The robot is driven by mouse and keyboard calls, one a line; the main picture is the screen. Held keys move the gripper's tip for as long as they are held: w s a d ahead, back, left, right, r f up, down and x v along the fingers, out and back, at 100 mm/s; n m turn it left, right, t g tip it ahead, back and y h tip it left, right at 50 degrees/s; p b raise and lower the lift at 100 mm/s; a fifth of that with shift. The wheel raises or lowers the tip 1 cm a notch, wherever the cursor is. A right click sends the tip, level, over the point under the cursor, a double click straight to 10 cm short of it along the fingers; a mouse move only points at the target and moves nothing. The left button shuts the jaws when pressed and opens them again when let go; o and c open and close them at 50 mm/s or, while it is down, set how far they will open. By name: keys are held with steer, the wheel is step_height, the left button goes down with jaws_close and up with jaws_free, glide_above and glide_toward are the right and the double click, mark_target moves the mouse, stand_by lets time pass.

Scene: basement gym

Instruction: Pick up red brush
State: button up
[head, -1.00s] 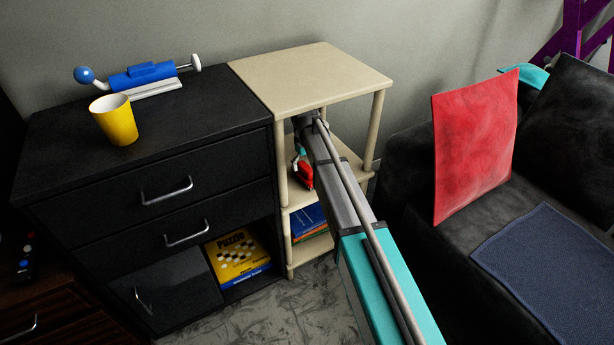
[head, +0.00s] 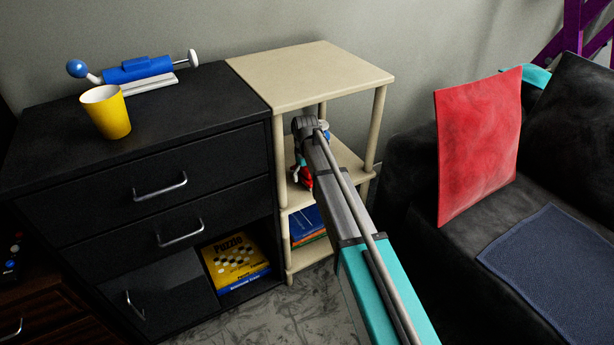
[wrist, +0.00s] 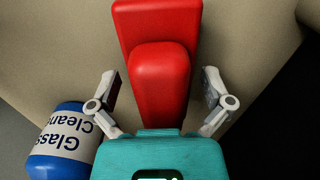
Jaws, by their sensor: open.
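The red brush (wrist: 158,90) fills the middle of the wrist view, its rounded red part pointing toward my gripper (wrist: 160,92). My gripper is open, with one finger on each side of the brush and a visible gap between each finger and the red surface. In the head view, part of the red brush (head: 308,181) shows on the middle shelf of the beige rack, and my arm hides the rest. My gripper (head: 299,168) is only partly visible there, beside the brush.
A blue Glass Cleaner bottle (wrist: 62,145) is close to the gripper's left side in the wrist view. The beige rack (head: 310,75) has a top board above and posts around the shelf. A black cabinet (head: 150,160) stands left, a dark sofa (head: 400,180) right.

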steer(key=c, duration=1.1)
steer(key=shift+r, duration=0.1)
steer(key=shift+c, duration=0.2)
step_height(320, 180, up, 4)
steer(key=p, duration=0.3)
steer(key=shift+f+p, duration=0.25)
steer(key=shift+p, duration=0.15)
steer(key=s+d, duration=0.3)
steer(key=s, duration=0.2)
steer(key=s+d, duration=0.3)
steer(key=s, duration=0.2)
steer(key=s+d, duration=0.3)
steer(key=s, duration=0.2)
steer(key=shift+s+f, duration=0.1)
steer(key=shift+s, duration=0.2)
steer(key=o, duration=0.7)
steer(key=c, duration=0.5)
step_height(320, 180, up, 52)
steer(key=p, duration=5.1)
steer(key=shift+s+p, duration=0.1)
steer(key=shift+p, duration=0.25)
